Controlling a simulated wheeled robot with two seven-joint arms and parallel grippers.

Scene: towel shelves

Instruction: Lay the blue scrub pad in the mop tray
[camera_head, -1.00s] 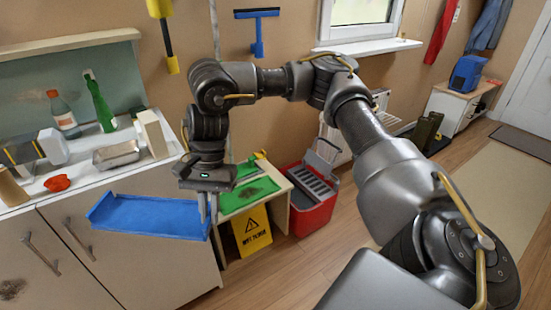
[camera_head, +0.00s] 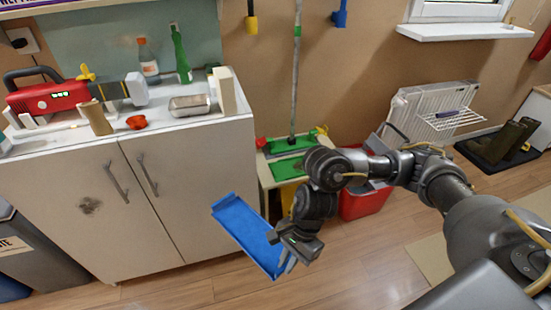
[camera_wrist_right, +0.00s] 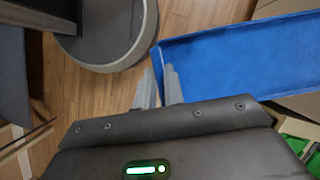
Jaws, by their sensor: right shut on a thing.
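The blue scrub pad (camera_head: 246,232) is a flat blue rectangle with turned-up edges. It slants down to the right in front of the cabinet's right end and the low stand. My right gripper (camera_head: 287,262) is shut on its lower right end; the wrist view shows the fingers (camera_wrist_right: 160,88) at the pad's near corner (camera_wrist_right: 225,60). On the low stand behind it lie green trays (camera_head: 288,168), with a mop pole (camera_head: 296,80) rising behind. I cannot tell for certain which is the mop tray. My left gripper is not in view.
A white cabinet (camera_head: 190,185) with a red tool (camera_head: 50,97), bottles and a metal tin (camera_head: 190,105) on top stands at left. A red bucket (camera_head: 365,202) stands right of the stand, partly behind my arm. Wooden floor (camera_head: 345,265) lies free in front.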

